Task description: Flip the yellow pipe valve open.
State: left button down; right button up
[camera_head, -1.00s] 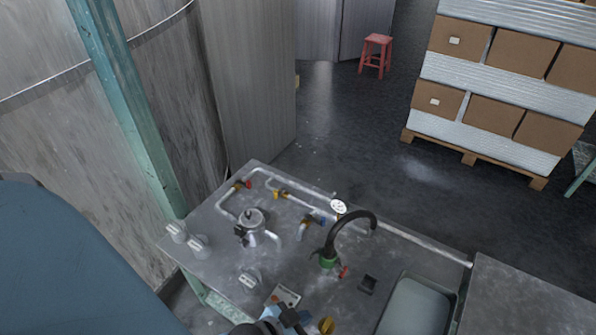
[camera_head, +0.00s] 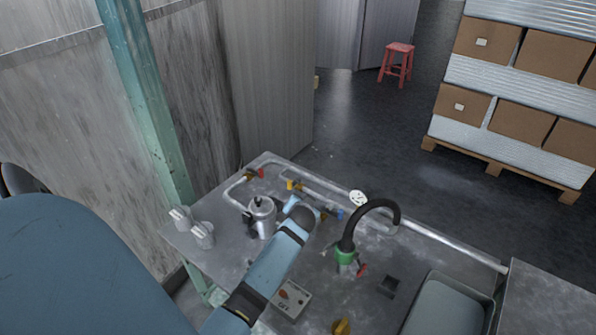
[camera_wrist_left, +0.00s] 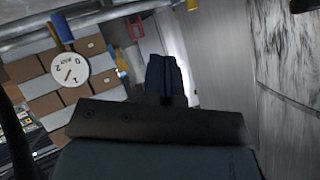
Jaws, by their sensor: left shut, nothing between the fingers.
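The yellow valve (camera_head: 291,185) is on the thin white pipe at the table's back edge in the head view. A small yellow part at the top edge of the left wrist view (camera_wrist_left: 192,5) looks like its handle. My left arm reaches over the table from the front, its end just in front of the yellow valve. The left gripper (camera_wrist_left: 166,60) is shut and empty, its dark fingers together. In the head view the wrist hides the fingertips, so I cannot tell whether they touch the valve. My right gripper is not in view.
A metal pot (camera_head: 262,215) stands left of my arm. A red valve (camera_head: 261,172) is at the back left.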

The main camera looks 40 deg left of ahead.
pick_arm(q)
jog(key=w+a+f+n+g+y+b, duration=0.25)
jog(key=w+a+n+g+b, duration=0.35)
jog(key=w+a+b, duration=0.3)
jog(key=w+d+r+n+g+h+b, duration=0.2)
jog(key=w+d+g+b, duration=0.1)
jog(key=w+b, duration=0.3)
jog(key=shift+w+d+r+b, duration=0.3)
jog(key=shift+d+b, duration=0.45)
jog(key=shift+b, duration=0.2)
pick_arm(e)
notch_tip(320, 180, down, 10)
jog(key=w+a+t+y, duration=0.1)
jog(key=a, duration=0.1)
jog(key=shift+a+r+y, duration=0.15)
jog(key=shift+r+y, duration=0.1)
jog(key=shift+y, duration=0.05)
pick_arm(q)
jog(key=shift+s+h, duration=0.1)
jog(key=shift+h, duration=0.15)
